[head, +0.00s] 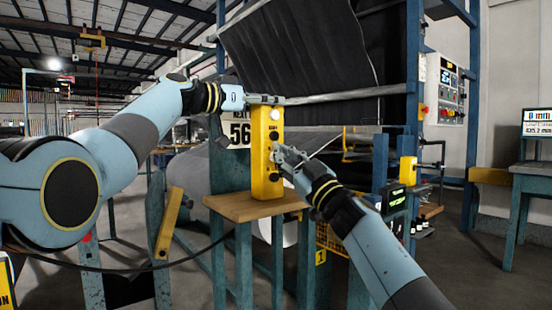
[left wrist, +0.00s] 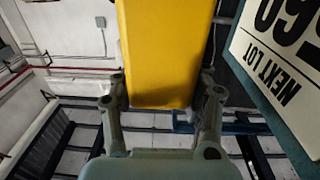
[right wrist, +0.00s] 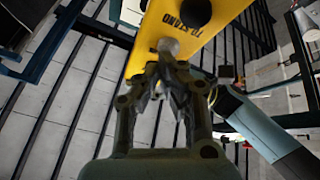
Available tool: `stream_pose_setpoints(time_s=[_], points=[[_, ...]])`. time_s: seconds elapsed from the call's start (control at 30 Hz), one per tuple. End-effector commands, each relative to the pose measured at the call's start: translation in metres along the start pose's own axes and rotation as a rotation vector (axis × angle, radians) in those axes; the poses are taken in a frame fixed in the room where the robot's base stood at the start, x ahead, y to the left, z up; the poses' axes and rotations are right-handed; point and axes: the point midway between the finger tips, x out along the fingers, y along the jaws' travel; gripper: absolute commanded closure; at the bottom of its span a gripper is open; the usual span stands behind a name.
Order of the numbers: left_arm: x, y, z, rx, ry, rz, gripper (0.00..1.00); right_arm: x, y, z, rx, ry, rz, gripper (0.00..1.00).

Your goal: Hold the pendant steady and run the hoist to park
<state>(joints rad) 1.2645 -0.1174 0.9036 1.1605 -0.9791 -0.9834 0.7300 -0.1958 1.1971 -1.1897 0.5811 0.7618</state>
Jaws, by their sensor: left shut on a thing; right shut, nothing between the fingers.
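The yellow pendant (head: 268,187) stands upright on a small wooden shelf (head: 250,207). Its front has a column of dark and pale buttons. My left gripper (head: 264,100) is shut on the pendant's upper end; the left wrist view shows the yellow body (left wrist: 165,50) between its fingers (left wrist: 163,88). My right gripper (head: 278,152) is shut and empty in front of the pendant's middle buttons. In the right wrist view its fingertips (right wrist: 170,62) are at a grey round button (right wrist: 168,46), below a black one (right wrist: 195,12); I cannot tell whether they touch.
A yellow hoist-like block (head: 92,40) hangs from a beam at upper left. A "NEXT LOT" sign (head: 240,134) stands behind the pendant. A large dark roll sheet (head: 300,50) and blue posts fill the back. A control panel (head: 446,90) is at right. Open floor lies right.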

Motion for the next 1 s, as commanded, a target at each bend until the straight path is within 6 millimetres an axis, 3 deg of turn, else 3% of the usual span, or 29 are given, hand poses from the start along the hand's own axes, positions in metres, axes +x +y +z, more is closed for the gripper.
stream_pose_setpoints(time_s=[0.63,1.0], points=[[0.000,0.000,0.001,-0.002,-0.001,0.001,1.00,-0.016,0.003,-0.007,-0.001,0.000,0.000,1.00],[0.000,0.000,0.001,-0.002,-0.001,0.000,1.00,-0.048,0.010,-0.023,-0.002,-0.001,0.001,1.00]])
